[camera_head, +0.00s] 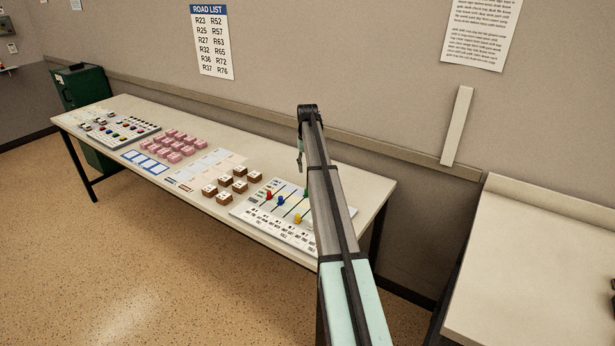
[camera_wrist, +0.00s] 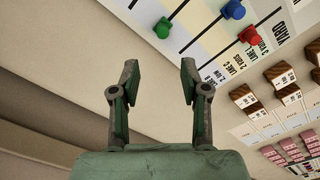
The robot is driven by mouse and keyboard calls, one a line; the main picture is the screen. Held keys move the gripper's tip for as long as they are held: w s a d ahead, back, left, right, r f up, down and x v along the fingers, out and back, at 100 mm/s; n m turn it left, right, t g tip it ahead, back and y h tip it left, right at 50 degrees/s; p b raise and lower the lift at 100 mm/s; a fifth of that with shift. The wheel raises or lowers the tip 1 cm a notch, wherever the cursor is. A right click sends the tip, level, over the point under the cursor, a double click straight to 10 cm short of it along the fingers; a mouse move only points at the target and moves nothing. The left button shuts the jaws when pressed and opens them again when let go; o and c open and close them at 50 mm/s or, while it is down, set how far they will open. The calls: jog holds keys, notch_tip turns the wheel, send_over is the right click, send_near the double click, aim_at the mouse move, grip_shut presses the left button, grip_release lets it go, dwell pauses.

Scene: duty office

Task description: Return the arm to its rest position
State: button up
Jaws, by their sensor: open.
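My gripper (camera_wrist: 155,80) is open and empty in the wrist view, with its two fingers well apart. In the head view my gripper (camera_head: 300,160) hangs from the end of my outstretched arm, above the back part of the long table (camera_head: 350,190). Below it lies a white board (camera_head: 262,222) with red, blue, green and yellow knobs on dark slots. My arm hides the right part of this board. In the wrist view the board's blue knob (camera_wrist: 232,10), red knob (camera_wrist: 249,36) and green knob (camera_wrist: 163,28) show beyond the fingers, apart from them.
Brown blocks (camera_head: 225,186), pink blocks (camera_head: 176,146) and a button panel (camera_head: 118,129) stand along the table to the left. A second table (camera_head: 530,270) is at the right. The wall (camera_head: 370,70) is close behind. The floor (camera_head: 120,260) in front is clear.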

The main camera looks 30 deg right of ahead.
jog(key=shift+r, duration=0.75)
